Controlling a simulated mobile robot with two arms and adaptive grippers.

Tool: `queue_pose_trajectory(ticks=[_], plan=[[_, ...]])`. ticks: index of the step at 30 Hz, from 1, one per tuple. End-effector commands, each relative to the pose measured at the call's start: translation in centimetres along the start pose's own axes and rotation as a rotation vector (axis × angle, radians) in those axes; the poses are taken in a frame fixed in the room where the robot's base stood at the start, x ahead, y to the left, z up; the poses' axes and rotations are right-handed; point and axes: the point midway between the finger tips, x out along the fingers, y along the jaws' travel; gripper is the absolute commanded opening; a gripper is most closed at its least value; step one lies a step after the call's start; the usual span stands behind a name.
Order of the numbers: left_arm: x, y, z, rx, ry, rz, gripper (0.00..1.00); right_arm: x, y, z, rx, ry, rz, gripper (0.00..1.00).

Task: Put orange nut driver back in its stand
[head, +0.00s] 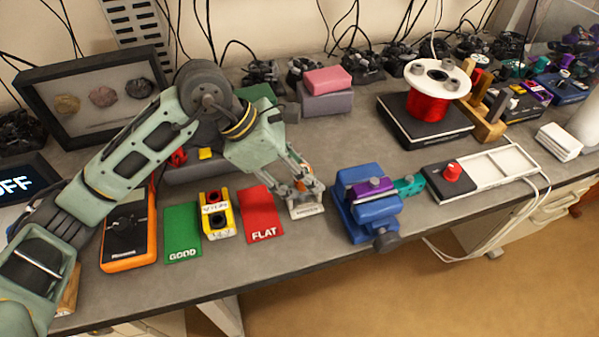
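My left gripper (303,190) points down just right of the red FLAT card, over a small pale block with a dark label (307,211), which looks like the stand. A small orange piece, which looks like the orange nut driver (300,185), shows between its fingers. The fingers and wrist hide most of it. I cannot tell whether the fingers grip it, or whether it sits in the block. My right gripper is not in view.
Left of the block lie the red FLAT card (262,213), a yellow button box (217,215), the green GOOD card (183,234) and an orange meter (130,232). A blue vise (366,207) stands close on the right. The bench's front edge is near.

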Motion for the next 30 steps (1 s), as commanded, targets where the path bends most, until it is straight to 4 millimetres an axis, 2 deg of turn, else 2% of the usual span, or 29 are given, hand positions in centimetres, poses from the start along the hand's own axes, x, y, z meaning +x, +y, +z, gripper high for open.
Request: queue_pose_trajectory(ticks=[1,7,30], plan=[[0.2,0.1,-0.5,-0.004,0.011,0.0,0.38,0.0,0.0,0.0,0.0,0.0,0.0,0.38],[-0.2,0.1,-0.2,-0.003,0.01,0.001,0.38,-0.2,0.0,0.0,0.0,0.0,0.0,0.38],[-4.2,0.2,2.7,0.001,0.001,0.003,0.38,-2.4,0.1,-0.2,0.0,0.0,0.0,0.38]])
